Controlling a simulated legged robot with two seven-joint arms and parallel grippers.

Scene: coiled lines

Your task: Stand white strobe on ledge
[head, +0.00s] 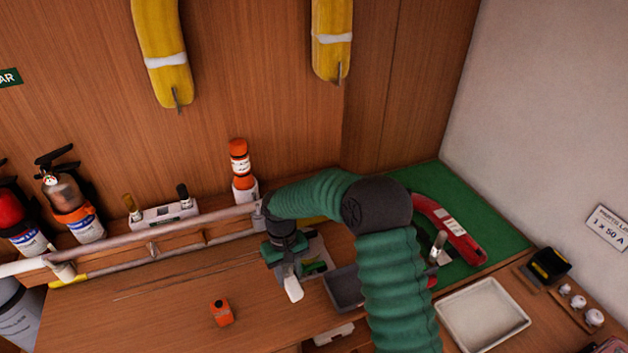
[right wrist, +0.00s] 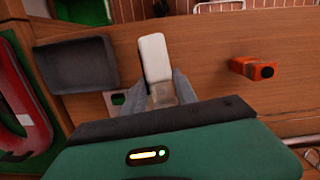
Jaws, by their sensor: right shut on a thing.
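The white strobe (head: 293,289) is a small white block with rounded ends. My right gripper (head: 287,274) is shut on its lower part and holds it over the wooden worktop. In the right wrist view the strobe (right wrist: 154,57) sticks out beyond the grey fingertips (right wrist: 163,92), and its clear-looking end lies between them. The wooden ledge (head: 216,203) runs along the back wall behind a pale rail (head: 205,220), to the upper left of my gripper. My right forearm hides part of the ledge's right end. My left gripper is not in view.
An orange canister (head: 240,165), a white holder (head: 165,213) and extinguishers (head: 75,205) stand along the back. A small orange item (head: 221,311) lies on the worktop. A grey tray (head: 345,290), white tray (head: 483,315) and red tool (head: 450,228) are to the right.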

